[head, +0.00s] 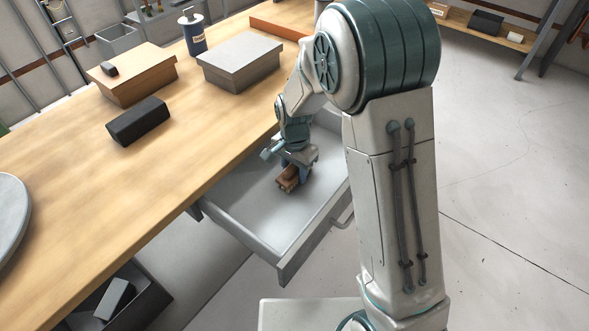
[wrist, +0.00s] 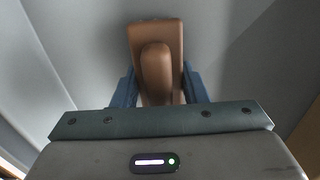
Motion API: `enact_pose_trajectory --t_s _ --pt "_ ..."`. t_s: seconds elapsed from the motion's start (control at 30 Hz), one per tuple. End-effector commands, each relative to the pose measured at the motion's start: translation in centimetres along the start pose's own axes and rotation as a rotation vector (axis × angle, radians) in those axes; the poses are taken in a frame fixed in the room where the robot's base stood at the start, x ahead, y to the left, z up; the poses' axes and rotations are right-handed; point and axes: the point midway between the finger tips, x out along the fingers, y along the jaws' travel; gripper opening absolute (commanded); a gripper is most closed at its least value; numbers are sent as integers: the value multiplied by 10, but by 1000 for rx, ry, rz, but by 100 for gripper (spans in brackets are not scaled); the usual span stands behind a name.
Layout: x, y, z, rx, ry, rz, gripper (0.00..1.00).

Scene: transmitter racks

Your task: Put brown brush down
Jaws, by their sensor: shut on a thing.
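The brown brush (head: 288,178) is in my gripper (head: 296,168), inside or just above the open grey drawer (head: 245,205) under the workbench. In the wrist view the brown brush (wrist: 157,60) sits between the blue fingers of my gripper (wrist: 158,85), which are shut on it. Its brown back and raised handle face the camera. Grey drawer surface shows behind it. I cannot tell whether the brush touches the drawer floor.
The wooden workbench (head: 180,135) holds a black block (head: 138,121), a brown box (head: 133,75) with a small dark item on it, a grey box (head: 241,62) and a dark blue bottle (head: 192,32). A dark open bin (head: 150,290) stands below. The drawer's front part is empty.

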Motion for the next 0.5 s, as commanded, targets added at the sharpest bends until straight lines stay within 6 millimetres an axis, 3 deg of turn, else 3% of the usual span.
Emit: enact_pose_trajectory --t_s 0.03,0.07,0.13,0.5 --pt "3 0 0 0 0 0 18" --pt "3 0 0 0 0 0 42" --pt "2 0 0 0 0 0 61" --pt "-4 0 0 0 0 0 61"
